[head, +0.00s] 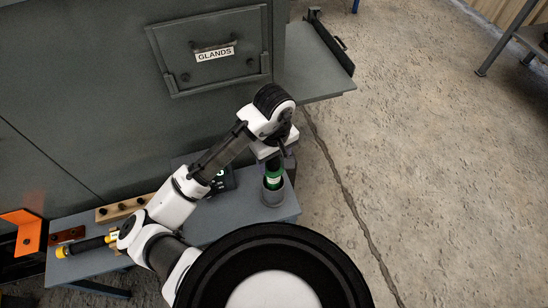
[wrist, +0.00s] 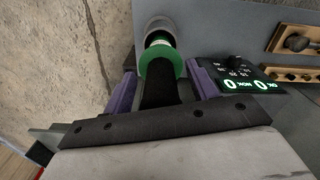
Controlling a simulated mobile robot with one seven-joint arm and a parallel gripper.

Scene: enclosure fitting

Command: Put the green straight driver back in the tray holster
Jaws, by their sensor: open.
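The green straight driver (head: 273,174) stands about upright in a grey cup-shaped holster (head: 272,195) at the right end of the grey tray (head: 225,222). In the wrist view the driver's green collar (wrist: 161,53) shows at the mouth of the holster (wrist: 157,24). My gripper (wrist: 163,86) is open, with a purple finger on each side of the dark part below the green collar. The fingers look apart from it, and contact is not clear. In the head view my gripper (head: 279,157) is right above the driver and partly hides its top.
A dark meter with lit digits (wrist: 240,80) sits beside the holster. The grey cabinet with a GLANDS door (head: 212,62) stands behind.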

